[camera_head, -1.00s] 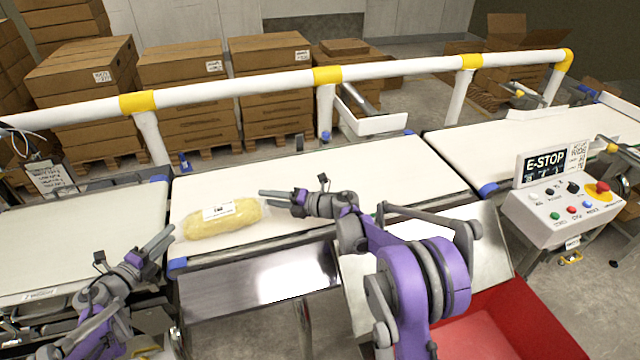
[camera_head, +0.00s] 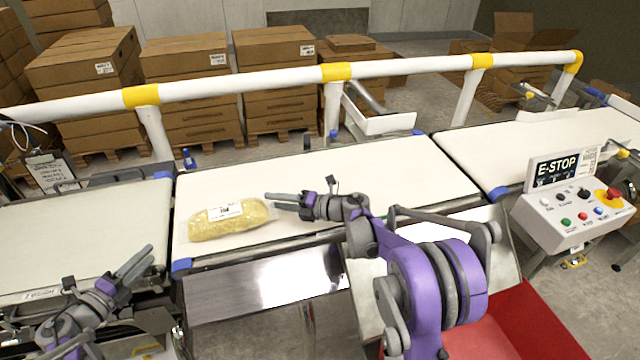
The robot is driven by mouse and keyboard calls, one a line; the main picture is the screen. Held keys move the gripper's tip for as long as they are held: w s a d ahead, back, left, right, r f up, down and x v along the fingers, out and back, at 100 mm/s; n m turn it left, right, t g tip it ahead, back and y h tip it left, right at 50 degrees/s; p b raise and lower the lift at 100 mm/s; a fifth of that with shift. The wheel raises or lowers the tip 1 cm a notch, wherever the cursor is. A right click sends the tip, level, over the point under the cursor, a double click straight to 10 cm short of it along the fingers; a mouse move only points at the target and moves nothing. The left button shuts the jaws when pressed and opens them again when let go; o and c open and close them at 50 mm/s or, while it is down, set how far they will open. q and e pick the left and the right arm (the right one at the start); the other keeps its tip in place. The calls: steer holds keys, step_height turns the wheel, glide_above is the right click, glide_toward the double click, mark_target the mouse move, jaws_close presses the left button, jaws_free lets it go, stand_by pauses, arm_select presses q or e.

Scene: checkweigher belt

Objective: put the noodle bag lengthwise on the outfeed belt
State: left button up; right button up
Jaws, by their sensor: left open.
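The noodle bag (camera_head: 230,219), a clear pack of yellow noodles with a white label, lies on the white middle belt (camera_head: 360,180) near its left end. Its long side runs roughly along the belt, slightly angled. My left gripper (camera_head: 148,254) is open and empty, left of the bag and over the near right part of the left belt (camera_head: 70,235). My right gripper (camera_head: 271,201) points left, its fingertips close to the bag's right end. Its fingers look parted with nothing between them; whether they touch the bag is unclear. Another white belt (camera_head: 550,145) continues at right.
A white and yellow guard rail (camera_head: 240,83) runs behind the belts. An E-stop control box (camera_head: 570,212) stands at right front. A red bin (camera_head: 520,330) and sloping metal plates (camera_head: 265,285) are in front. The middle belt right of my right gripper is clear.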

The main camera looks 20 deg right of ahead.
arm_select(q)
steer(key=shift+w+a+f, duration=0.15)
steer(key=shift+w+f, duration=0.05)
steer(key=shift+f, duration=0.1)
arm_select(e)
steer(key=d, duration=0.1)
steer(key=s+d, duration=0.1)
steer(key=shift+s+d+f+h, duration=0.3)
steer(key=shift+f, duration=0.1)
arm_select(q)
steer(key=s+d+r, duration=0.1)
steer(key=s+d, duration=0.1)
steer(key=shift+d+r, duration=0.35)
steer(key=shift+r, duration=0.05)
arm_select(e)
steer(key=v, duration=0.4)
steer(key=r+v, duration=0.1)
steer(key=v, duration=0.1)
steer(key=shift+a, duration=0.1)
arm_select(q)
steer(key=shift+w+a+f, duration=0.1)
arm_select(e)
steer(key=shift+w, duration=0.1)
